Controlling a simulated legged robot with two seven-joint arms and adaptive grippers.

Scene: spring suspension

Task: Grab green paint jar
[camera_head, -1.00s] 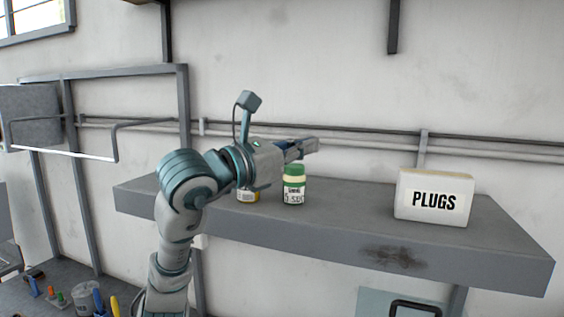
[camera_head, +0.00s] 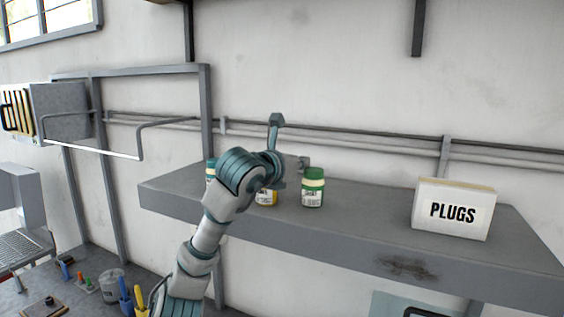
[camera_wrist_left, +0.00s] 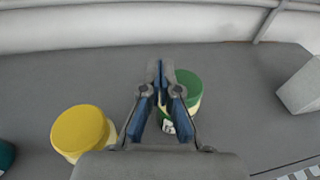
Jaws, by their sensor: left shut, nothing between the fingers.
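The green paint jar (camera_head: 313,187) has a green lid and a cream and green label. It stands upright on the grey shelf (camera_head: 365,235). In the left wrist view its green lid (camera_wrist_left: 188,88) shows just right of my fingers, partly hidden by them. My left gripper (camera_head: 304,162) is above the shelf, behind and slightly left of the jar's top in the head view. Its fingers also show in the left wrist view (camera_wrist_left: 160,75), closed together and empty. I cannot tell whether they touch the jar. My right gripper is not in view.
A yellow-lidded jar (camera_wrist_left: 82,130) stands left of the green one, and a teal jar (camera_head: 211,168) is farther left, partly hidden by my arm. A white PLUGS box (camera_head: 453,209) stands to the right. The shelf between jar and box is clear.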

